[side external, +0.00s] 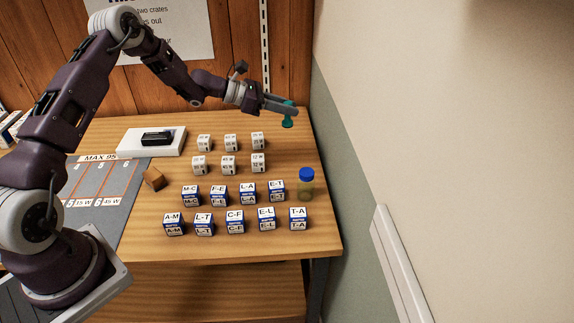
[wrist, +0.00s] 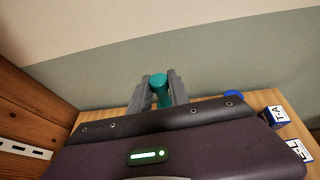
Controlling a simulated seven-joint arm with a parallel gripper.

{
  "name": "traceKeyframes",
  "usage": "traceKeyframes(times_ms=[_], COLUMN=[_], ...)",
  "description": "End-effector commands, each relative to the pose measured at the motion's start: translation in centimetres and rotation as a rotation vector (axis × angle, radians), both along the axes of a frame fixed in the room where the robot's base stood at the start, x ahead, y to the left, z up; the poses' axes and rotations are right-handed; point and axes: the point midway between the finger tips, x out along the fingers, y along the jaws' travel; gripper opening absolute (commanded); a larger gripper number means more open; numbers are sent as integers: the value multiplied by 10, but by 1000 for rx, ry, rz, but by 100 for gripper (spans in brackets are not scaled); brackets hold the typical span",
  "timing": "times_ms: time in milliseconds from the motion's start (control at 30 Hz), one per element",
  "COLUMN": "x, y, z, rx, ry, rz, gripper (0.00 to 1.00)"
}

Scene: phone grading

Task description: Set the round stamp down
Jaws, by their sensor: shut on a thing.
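The round stamp (side external: 288,115) is a small teal-green piece with a narrower upper part and a wider lower end. It shows at the back right corner of the table in the side view. My gripper (side external: 291,110) is shut on it, and its two grey fingers clasp it from both sides. The wrist view also shows the stamp's teal top (wrist: 159,82) between the grey fingertips (wrist: 159,95). The stamp looks upright. I cannot tell whether its lower end touches the table.
Several white cubes (side external: 230,142) and blue-and-white lettered cubes (side external: 235,221) stand in rows on the table (side external: 320,238). A blue-capped jar (side external: 306,184) is at the right edge.

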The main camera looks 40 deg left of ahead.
Motion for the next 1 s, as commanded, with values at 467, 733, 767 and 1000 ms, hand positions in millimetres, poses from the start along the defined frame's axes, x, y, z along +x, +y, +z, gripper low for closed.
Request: traceKeyframes(times_ms=[467, 733, 767, 1000], x=[0, 0, 0, 0], y=[0, 0, 0, 0], z=[-107, -147, -147, -148], rx=[-1, 1, 1, 1], ry=[-1, -3, -3, -2], rz=[0, -1, -1, -1], gripper=[0, 0, 0, 0])
